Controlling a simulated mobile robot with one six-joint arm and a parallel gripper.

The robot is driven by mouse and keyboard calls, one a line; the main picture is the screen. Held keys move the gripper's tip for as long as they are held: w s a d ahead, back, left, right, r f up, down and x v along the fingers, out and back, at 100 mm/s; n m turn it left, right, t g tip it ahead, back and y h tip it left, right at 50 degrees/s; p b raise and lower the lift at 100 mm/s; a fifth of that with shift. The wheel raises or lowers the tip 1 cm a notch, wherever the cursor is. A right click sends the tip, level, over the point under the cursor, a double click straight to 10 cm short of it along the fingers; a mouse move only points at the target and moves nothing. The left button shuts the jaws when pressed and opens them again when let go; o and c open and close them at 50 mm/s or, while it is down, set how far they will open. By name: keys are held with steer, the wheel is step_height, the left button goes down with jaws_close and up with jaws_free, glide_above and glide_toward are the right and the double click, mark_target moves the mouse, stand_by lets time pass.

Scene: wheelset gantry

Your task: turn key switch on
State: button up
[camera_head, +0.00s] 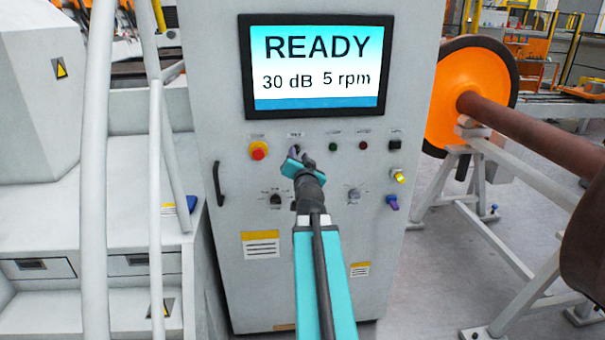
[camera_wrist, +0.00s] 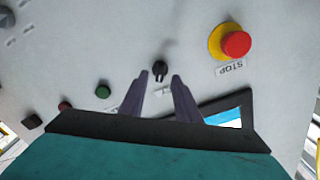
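The key switch is a small dark round knob (camera_wrist: 159,68) on the grey panel in the wrist view. My gripper (camera_wrist: 160,76) is open, its two purple-grey fingers pointing at the panel with the knob between and just beyond the tips. There is a visible gap on each side of the knob. I cannot tell how deep the tips reach. In the head view my gripper (camera_head: 299,157) is at the upper middle of the cabinet's control row, and mostly hides the switch.
The cabinet screen (camera_head: 316,65) reads READY, 30 dB, 5 rpm. A red and yellow stop button (camera_head: 258,151) sits left of the gripper. Green (camera_head: 334,147) and red (camera_head: 362,146) buttons sit right. Rotary knobs (camera_head: 275,199) are below. An orange wheel (camera_head: 462,95) with axle stands right.

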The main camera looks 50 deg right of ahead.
steer(key=shift+s+a+f+b, duration=0.15)
steer(key=shift+s+a+b, duration=0.15)
steer(key=shift+b, duration=0.7)
steer(key=shift+a, duration=0.1)
steer(key=s+a+b, duration=0.1)
steer(key=b, duration=0.3)
steer(key=shift+s+b, duration=0.1)
steer(key=shift+b, duration=0.2)
steer(key=shift+s+a+b, duration=0.15)
steer(key=shift+s+b, duration=0.15)
steer(key=shift+b, duration=0.55)
steer(key=b+v, duration=0.1)
steer(key=b, duration=0.4)
steer(key=shift+s+a, duration=0.3)
steer(key=shift+s+a+b, duration=0.2)
steer(key=shift+s+b, duration=0.1)
steer(key=shift+b, duration=0.7)
steer(key=shift+b+v, duration=2.75)
steer(key=shift+b, duration=1.4)
